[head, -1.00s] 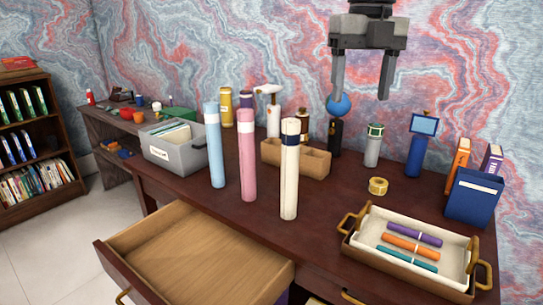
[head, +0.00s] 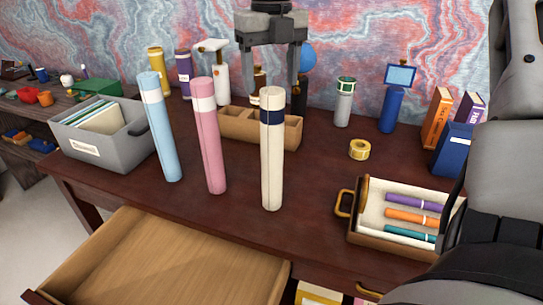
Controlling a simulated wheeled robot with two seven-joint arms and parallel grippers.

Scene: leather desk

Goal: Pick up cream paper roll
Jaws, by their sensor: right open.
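The cream paper roll (head: 272,160) stands upright on the desk, with a dark blue band near its top. It is right of the pink roll (head: 210,140) and the blue roll (head: 161,130), which also stand upright. My right gripper (head: 272,88) is open and points down, its two fingers showing on either side of the cream roll's top. I cannot tell for sure whether the fingers are level with the top or behind it; they do not visibly grip it. My left gripper is not in view.
A wooden organizer (head: 239,126) stands behind the rolls. A grey file box (head: 95,150) is at left, an open drawer (head: 165,265) in front. A tray (head: 385,243) with several coloured tubes, a tape roll (head: 359,150) and a blue box (head: 452,150) are at right.

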